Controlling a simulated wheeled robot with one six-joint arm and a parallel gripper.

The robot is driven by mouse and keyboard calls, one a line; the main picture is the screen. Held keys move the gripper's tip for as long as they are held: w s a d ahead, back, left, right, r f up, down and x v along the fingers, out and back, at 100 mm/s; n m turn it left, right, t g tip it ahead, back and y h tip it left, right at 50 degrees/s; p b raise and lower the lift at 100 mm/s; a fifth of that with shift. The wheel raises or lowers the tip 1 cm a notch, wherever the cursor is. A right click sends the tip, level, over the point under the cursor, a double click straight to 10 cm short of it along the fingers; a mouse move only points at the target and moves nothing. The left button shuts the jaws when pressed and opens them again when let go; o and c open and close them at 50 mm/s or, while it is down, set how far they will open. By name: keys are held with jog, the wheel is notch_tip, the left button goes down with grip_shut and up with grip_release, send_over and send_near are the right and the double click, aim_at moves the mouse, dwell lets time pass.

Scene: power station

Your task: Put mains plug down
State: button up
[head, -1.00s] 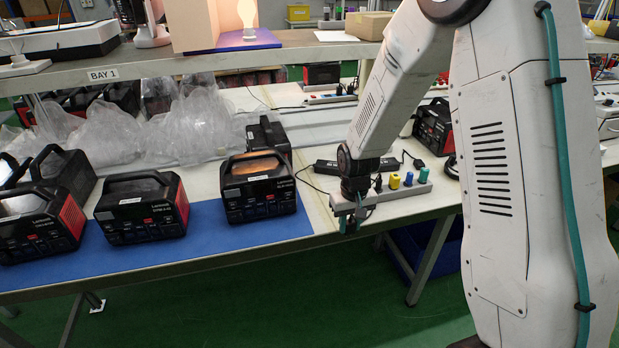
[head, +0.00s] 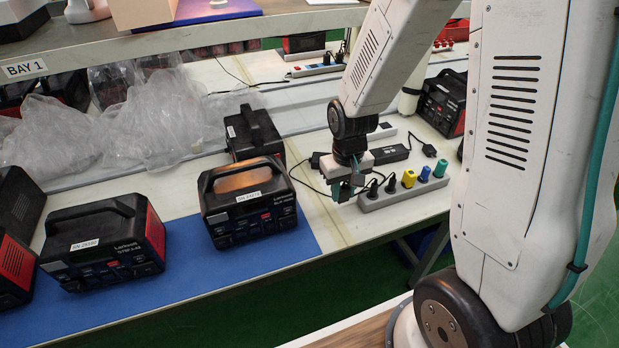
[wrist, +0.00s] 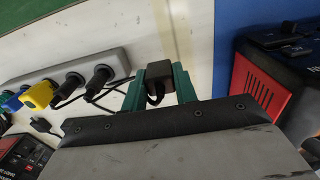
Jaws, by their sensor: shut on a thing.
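My gripper (head: 344,191) hangs over the white bench at the left end of a grey socket strip (head: 388,198). In the wrist view, its green fingers (wrist: 161,73) are shut on a black mains plug (wrist: 154,74), with a dark loop of cable below it. The held plug is mostly hidden by the fingers in the head view. The strip also shows at left in the wrist view (wrist: 105,57), with black, yellow and blue plugs in it. I cannot tell whether the held plug touches the bench.
Black and red power stations (head: 250,203) stand on a blue mat (head: 190,262) left of my gripper. A black adapter (head: 390,155) and loose cables lie behind the strip. A narrow bare stretch of white bench (head: 328,228) separates mat and strip.

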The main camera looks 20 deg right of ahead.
send_over(311, 190)
jog(key=shift+f, duration=2.3)
jog(key=shift+f, duration=0.45)
jog(key=o, duration=1.1)
